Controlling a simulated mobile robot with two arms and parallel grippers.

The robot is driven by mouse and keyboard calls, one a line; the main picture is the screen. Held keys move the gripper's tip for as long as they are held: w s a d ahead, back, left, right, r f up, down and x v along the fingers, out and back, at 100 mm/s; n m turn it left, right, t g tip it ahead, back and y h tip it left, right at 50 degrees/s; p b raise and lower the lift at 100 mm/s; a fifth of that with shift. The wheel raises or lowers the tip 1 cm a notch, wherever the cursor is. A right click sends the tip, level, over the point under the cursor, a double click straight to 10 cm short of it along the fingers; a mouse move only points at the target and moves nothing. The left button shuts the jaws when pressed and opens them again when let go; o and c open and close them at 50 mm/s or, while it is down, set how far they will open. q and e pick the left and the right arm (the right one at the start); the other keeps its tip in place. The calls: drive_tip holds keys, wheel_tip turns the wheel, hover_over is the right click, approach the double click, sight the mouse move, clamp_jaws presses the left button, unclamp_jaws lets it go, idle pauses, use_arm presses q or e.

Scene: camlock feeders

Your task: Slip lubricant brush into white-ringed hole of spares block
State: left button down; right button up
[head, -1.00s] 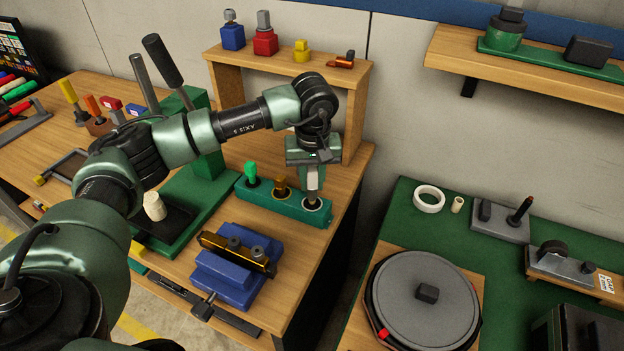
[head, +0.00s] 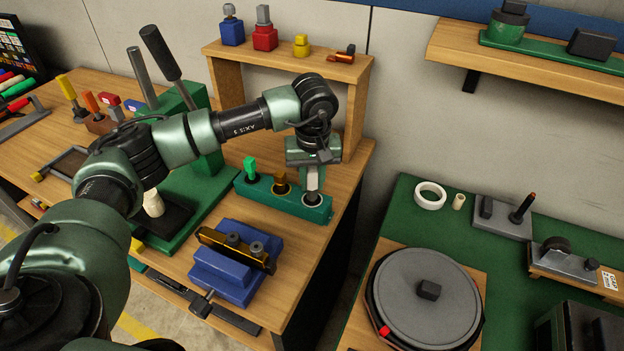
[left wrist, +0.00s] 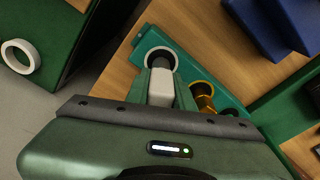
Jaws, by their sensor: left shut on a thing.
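The spares block is a teal bar (head: 283,203) on the wooden bench, also in the left wrist view (left wrist: 148,42). Its white-ringed hole (head: 312,199) is at the right end; the ring also shows in the left wrist view (left wrist: 173,54). My left gripper (head: 313,189) points down right over this hole, its fingers (left wrist: 160,85) close to the ring. It is shut on the lubricant brush, mostly hidden by the fingers; a dark end shows within the ring. I cannot tell how deep it sits. My right gripper is not in view.
A green-topped piece (head: 250,170) and an amber piece (head: 280,182) stand in the block's other holes, close beside my gripper. A blue vise (head: 225,275) is in front. A wooden shelf (head: 290,58) stands behind. A green table (head: 400,230) is to the right, past a gap.

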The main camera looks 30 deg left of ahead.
sight(312, 169)
use_arm(q)
drive_tip(key=shift+f, duration=0.3)
drive_tip(key=c, duration=1.1)
unclamp_jaws()
drive_tip(key=shift+c, duration=0.2)
drive_tip(key=shift+r, duration=0.1)
drive_tip(key=r, duration=0.2)
drive_tip(key=r+b, duration=0.1)
drive_tip(key=r, duration=0.2)
drive_tip(key=r+b, duration=0.1)
drive_tip(key=r, duration=0.1)
drive_tip(key=shift+s+d+r, duration=0.15)
drive_tip(key=shift+s+d, duration=0.1)
drive_tip(key=shift+s, duration=0.15)
drive_tip(key=shift+r+p, duration=1.2)
drive_tip(key=shift+r, duration=1.05)
drive_tip(key=shift+f, duration=0.1)
